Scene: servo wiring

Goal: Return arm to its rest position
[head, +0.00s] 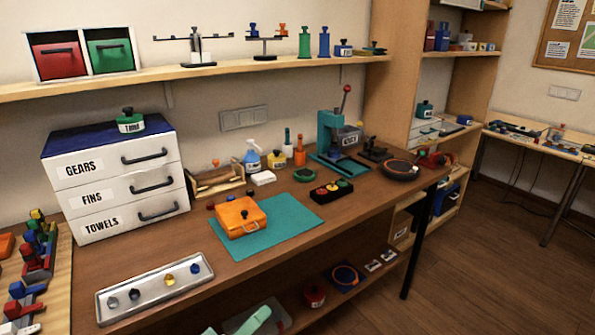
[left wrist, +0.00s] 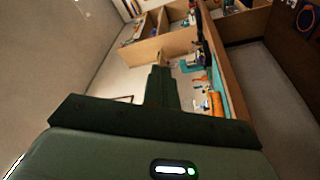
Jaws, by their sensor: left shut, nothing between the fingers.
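My left gripper (left wrist: 161,70) shows in the left wrist view as a dark green body with its two fingers together, pointing away from the camera. It is shut and nothing shows between the fingers. Beyond it, that view shows the workbench tilted on its side, with the wooden shelving behind. I cannot make out the left gripper clearly in the head view. My right gripper is in neither view.
The workbench holds a drawer unit (head: 115,180), a metal tray (head: 182,288), an orange box (head: 240,217) on a teal mat (head: 300,213), and a teal press (head: 328,133). A wall shelf (head: 215,69) runs above. Floor is clear at right.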

